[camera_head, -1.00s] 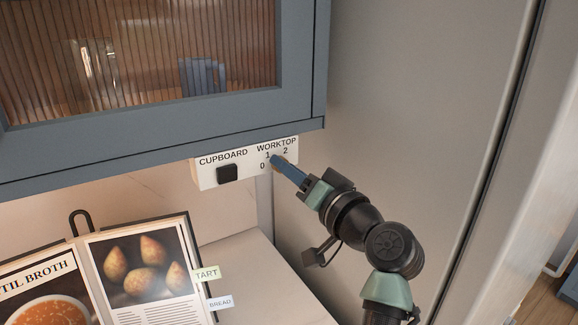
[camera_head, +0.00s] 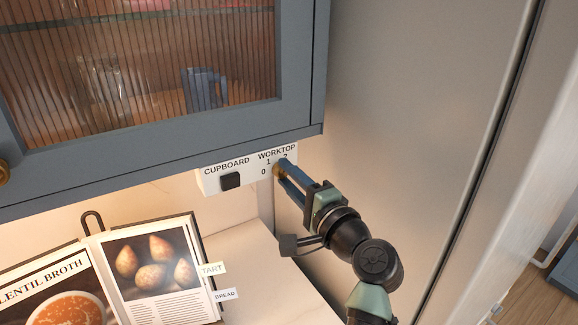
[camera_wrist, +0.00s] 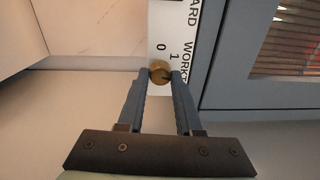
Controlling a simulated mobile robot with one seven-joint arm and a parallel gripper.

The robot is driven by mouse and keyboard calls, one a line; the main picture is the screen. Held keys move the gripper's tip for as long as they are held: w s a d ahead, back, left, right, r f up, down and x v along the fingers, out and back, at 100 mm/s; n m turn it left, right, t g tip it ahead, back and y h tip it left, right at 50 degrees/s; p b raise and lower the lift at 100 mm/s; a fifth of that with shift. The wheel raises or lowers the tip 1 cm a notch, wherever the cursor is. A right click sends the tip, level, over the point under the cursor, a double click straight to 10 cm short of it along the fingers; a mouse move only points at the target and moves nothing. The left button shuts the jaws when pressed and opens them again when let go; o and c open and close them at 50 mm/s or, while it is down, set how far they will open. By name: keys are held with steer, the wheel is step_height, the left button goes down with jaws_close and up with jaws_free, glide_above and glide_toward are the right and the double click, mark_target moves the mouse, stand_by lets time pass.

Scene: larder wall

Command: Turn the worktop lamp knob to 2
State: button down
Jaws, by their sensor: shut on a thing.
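The worktop knob (camera_wrist: 159,69) is a small round brass knob on the white switch plate (camera_head: 211,181) under the cupboard. The plate reads WORKTOP with 0, 1 and 2 around the knob; in the wrist view the 0 and 1 show and the 2 is hidden. My gripper (camera_wrist: 161,75) is shut on the knob, one blue finger on each side. In the head view my gripper (camera_head: 281,172) reaches the plate from the lower right and covers most of the knob. A dark line shows on the knob, but I cannot tell which number it points to.
A black CUPBOARD switch (camera_head: 230,181) sits left of the knob. The blue-grey cupboard (camera_head: 150,157) with ribbed glass is just above. An open cookbook (camera_head: 150,265) stands below left. A tall plain panel (camera_head: 420,90) is close on the right.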

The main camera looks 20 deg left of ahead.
steer(key=shift+m+p, duration=0.8)
steer(key=shift+m, duration=0.4)
steer(key=shift+f, duration=0.1)
steer(key=c, duration=0.6)
jaws_free()
steer(key=shift+s+d, duration=0.1)
steer(key=b+v, duration=0.4)
steer(key=v, duration=0.8)
steer(key=shift+s+d, duration=0.25)
